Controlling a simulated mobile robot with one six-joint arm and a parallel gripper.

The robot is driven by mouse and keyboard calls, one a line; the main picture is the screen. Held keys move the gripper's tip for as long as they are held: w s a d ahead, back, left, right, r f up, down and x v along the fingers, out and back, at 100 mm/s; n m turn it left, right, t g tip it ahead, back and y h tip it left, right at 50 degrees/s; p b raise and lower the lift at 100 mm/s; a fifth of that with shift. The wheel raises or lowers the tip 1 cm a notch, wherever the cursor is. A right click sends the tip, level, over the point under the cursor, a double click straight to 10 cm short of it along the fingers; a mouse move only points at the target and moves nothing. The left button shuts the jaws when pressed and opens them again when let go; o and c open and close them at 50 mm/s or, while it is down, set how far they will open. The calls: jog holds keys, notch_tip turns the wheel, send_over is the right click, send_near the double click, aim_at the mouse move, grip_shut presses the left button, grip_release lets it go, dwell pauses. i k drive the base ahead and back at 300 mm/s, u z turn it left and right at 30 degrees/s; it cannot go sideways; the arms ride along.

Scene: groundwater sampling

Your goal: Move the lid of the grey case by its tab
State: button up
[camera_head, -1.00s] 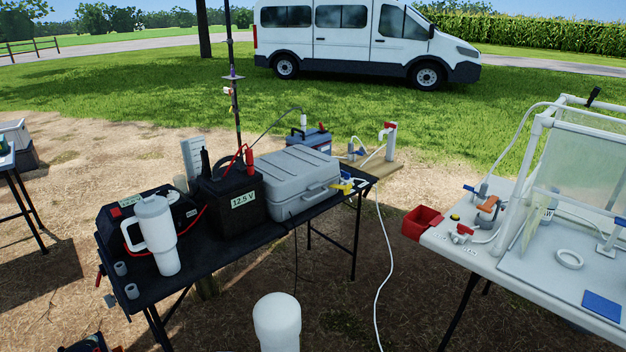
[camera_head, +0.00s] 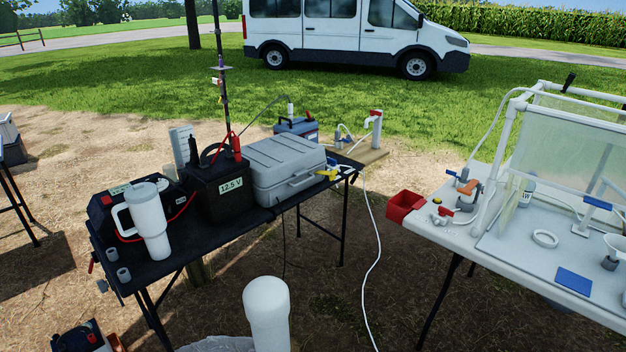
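The grey case (camera_head: 287,185) lies on the dark folding table (camera_head: 270,214) at the left, near its right end. Its ribbed lid (camera_head: 284,155) looks shut, and a handle shows on its front side. I cannot make out a separate tab at this size. A yellow and blue item (camera_head: 329,172) sits at the case's right end. My gripper is not in view. A white rounded post (camera_head: 267,312) stands at the bottom middle, apart from the table.
A black battery box marked 12.5 V (camera_head: 220,190) stands close left of the case, with a white tumbler (camera_head: 150,222) farther left. A white hose (camera_head: 372,240) hangs to the ground between the tables. A white table (camera_head: 460,232) with a red bin (camera_head: 404,206) stands at right.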

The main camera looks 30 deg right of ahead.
aim_at(273, 159)
jog(key=u, duration=0.25)
jog(key=k, duration=0.35)
jog(key=z, duration=0.8)
jog(key=i, duration=1.2)
jog(key=u, duration=4.35)
jog(key=i, duration=0.1)
jog(key=z, duration=3.2)
